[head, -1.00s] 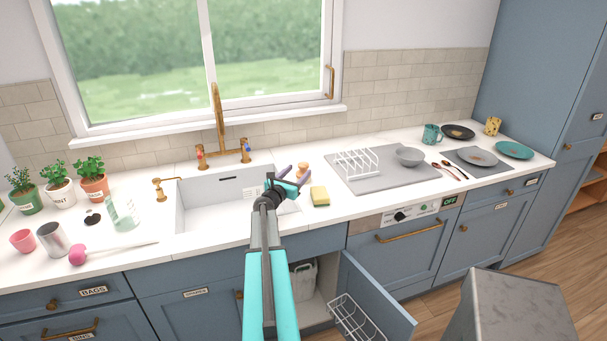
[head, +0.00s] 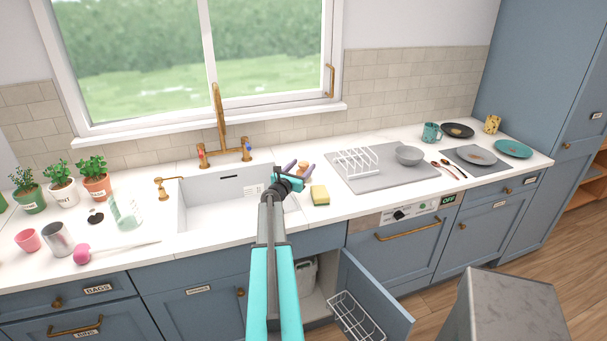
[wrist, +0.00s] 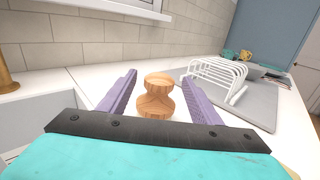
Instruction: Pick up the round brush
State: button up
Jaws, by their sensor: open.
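The round brush, a small wooden piece with a round knob top and narrow waist (wrist: 158,92), stands upright on the white counter right of the sink. It also shows in the head view (head: 303,165), partly hidden by my gripper. My gripper (head: 297,168) is open, with its two purple fingers (wrist: 160,98) on either side of the brush in the wrist view. The brush appears between or just beyond the fingertips, with gaps on both sides. I cannot tell its exact depth between them.
A yellow-green sponge (head: 320,195) lies just right of my gripper. A white dish rack (head: 357,162) and grey bowl (head: 409,155) stand on a grey mat farther right. The sink (head: 222,200) is left. A cupboard door (head: 372,300) hangs open below.

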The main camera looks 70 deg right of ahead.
jog(key=shift+c, duration=0.4)
jog(key=c, duration=1.1)
jog(key=shift+r, duration=0.15)
notch_tip(320, 180, up, 18)
jog(key=b, duration=0.4)
